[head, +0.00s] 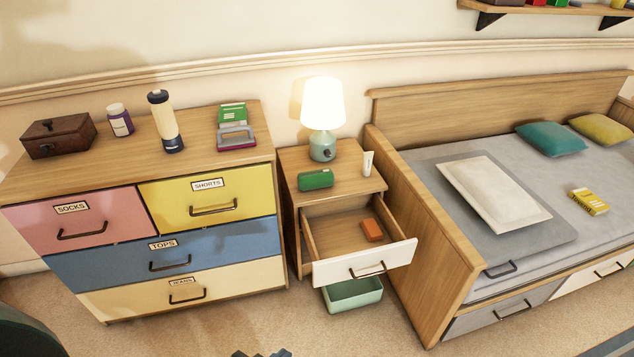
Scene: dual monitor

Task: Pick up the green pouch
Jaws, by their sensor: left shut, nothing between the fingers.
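The green pouch (315,179) lies on top of the wooden nightstand (345,189), near its front left edge, in front of the lamp. My left gripper (262,354) shows only as dark tips at the bottom edge of the head view. It is shut and empty, low in the picture and well apart from the pouch. Most of it is cut off by the frame. My right gripper is not in view.
The nightstand's drawer (365,262) is pulled open, with an orange block (372,230) inside. A lamp (322,115) and a white tube (368,163) stand behind the pouch. A green bin (352,295) sits below. A dresser (165,245) and bed (425,250) flank the nightstand.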

